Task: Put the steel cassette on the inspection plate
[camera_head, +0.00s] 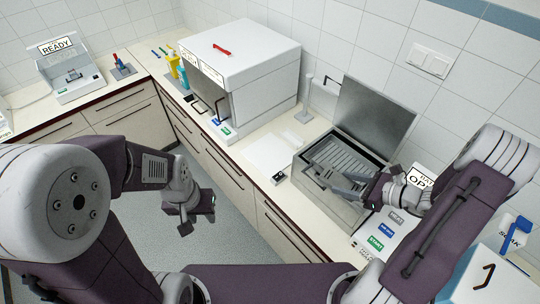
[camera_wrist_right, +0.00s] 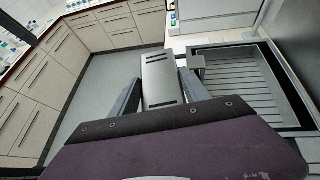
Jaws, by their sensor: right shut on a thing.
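The steel cassette (camera_wrist_right: 158,72) is a grey slotted block between the two fingers of my right gripper (camera_wrist_right: 160,92) in the right wrist view. My right gripper is shut on it. In the head view my right gripper (camera_head: 332,180) is over the front part of an open steel bath (camera_head: 318,196); the cassette is hard to make out there. A flat white plate (camera_head: 268,152) lies on the counter left of the bath and looks bare; it may be the inspection plate. My left gripper (camera_head: 190,212) hangs in front of the counter, over the floor, and its jaws are unclear.
The bath's lid (camera_head: 372,108) stands open at the back. A white box-shaped machine (camera_head: 240,65) stands behind the plate, with a thin stand (camera_head: 306,100) beside it. Labelled buttons (camera_head: 380,232) lie right of the bath. A device with a READY sign (camera_head: 72,78) is far left.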

